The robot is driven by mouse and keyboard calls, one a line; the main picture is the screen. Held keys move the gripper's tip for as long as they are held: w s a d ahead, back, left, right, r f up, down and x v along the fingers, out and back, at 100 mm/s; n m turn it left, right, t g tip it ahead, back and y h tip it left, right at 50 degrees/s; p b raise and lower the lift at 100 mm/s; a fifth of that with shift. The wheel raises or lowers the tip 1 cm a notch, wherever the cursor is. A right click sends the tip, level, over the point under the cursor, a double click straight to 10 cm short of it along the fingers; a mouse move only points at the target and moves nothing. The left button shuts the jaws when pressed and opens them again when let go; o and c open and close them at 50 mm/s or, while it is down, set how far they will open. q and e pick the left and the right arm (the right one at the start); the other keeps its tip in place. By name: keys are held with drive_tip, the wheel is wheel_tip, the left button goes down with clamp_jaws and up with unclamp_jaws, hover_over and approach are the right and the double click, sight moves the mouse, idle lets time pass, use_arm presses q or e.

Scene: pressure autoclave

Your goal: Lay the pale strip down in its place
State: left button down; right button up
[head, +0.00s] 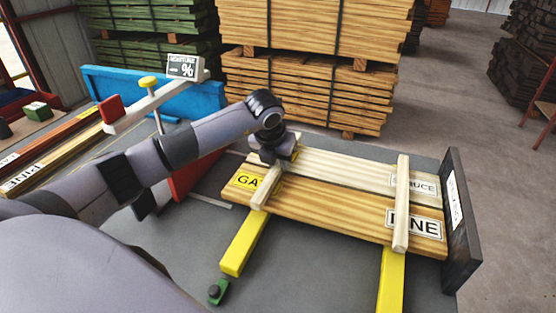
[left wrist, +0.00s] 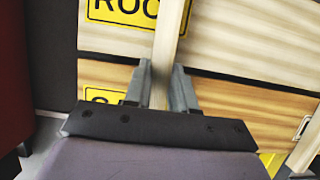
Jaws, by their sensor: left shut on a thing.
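The pale strip (head: 264,194) is a thin wooden bar across the left part of two boards, its near end at the front board's edge. My left gripper (head: 276,167) comes down over it and is shut on it, hiding its far part in the head view. In the left wrist view the strip (left wrist: 165,62) runs between the two fingers (left wrist: 160,85). It is on or just above the boards; I cannot tell which. A second pale strip (head: 402,200) lies across the boards' right part. The front board (head: 330,205) reads PINE; the paler rear board (head: 345,170) is partly covered. My right gripper is not in view.
A dark upright plate (head: 459,220) stands at the boards' right end. Yellow bearers (head: 246,243) (head: 390,282) stick out in front. A post with a percent display (head: 182,67), a red block (head: 111,109) and a blue panel (head: 205,100) stand left. Timber stacks (head: 305,90) rise behind.

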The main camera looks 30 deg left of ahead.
use_arm(q)
drive_tip(key=shift+f, duration=0.1)
drive_tip(key=c, duration=0.9)
unclamp_jaws()
drive_tip(key=shift+c, duration=0.2)
drive_tip(key=shift+r, duration=0.5)
drive_tip(key=v, duration=1.1)
drive_tip(key=shift+s, duration=0.2)
drive_tip(key=shift+r, duration=0.1)
